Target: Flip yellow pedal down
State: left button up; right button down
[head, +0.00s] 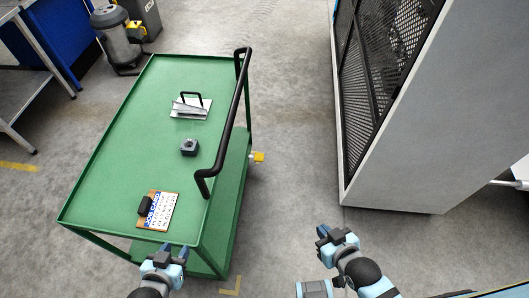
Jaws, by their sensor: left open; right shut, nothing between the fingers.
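A small yellow pedal (259,157) sticks out low on the right side of the green cart (105,130), near the floor. It is small in view, and I cannot tell its tilt. My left gripper (173,250) is open at the cart's near edge, below the clipboard and well away from the pedal. My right gripper (323,233) is shut and empty over the floor, to the right of the cart and nearer to me than the pedal.
A black handle (232,115) runs along the cart's right edge. A clipboard (157,211), a dark block (189,147) and a metal plate with a handle (190,107) lie on top. A grey cabinet (420,110) stands right; floor between is clear.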

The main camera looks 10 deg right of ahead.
aim_at(258, 156)
jog(key=i+l, duration=0.15)
jog(key=l, duration=0.2)
jog(key=i+l, duration=0.15)
jog(key=l, duration=0.15)
jog(key=i+l, duration=0.15)
jog(key=l, duration=0.2)
jog(key=i+l, duration=0.2)
jog(key=l+u, duration=0.1)
jog(key=u, duration=1.85)
